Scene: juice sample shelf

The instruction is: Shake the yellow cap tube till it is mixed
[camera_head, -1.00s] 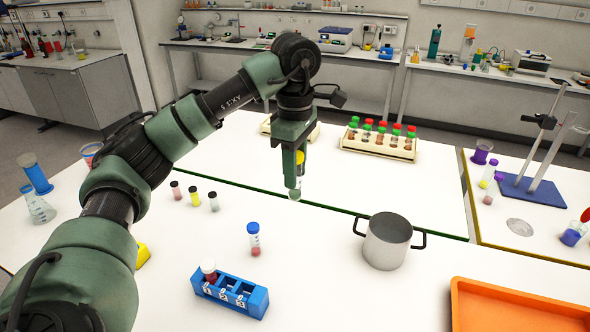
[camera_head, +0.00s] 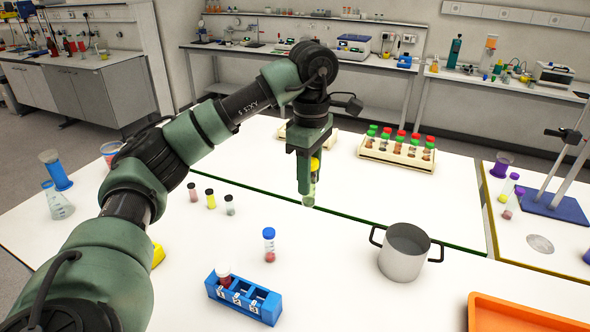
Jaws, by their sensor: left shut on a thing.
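The yellow cap tube (camera_head: 312,188) is in my left gripper (camera_head: 308,165), which is shut on it. The tube hangs about upright above the white table, its yellow cap at the top and its pale greenish lower end showing below the fingers. Part of the tube is hidden by the fingers. Whether the contents are mixed cannot be told at this size. My right gripper is not in view.
A blue rack (camera_head: 243,296) with a red-filled tube is at the front. A blue-capped tube (camera_head: 269,245) stands behind it. A steel pot (camera_head: 402,257) and orange tray (camera_head: 520,312) are to the right. Small vials (camera_head: 211,199) stand left. A tube rack (camera_head: 394,160) is behind.

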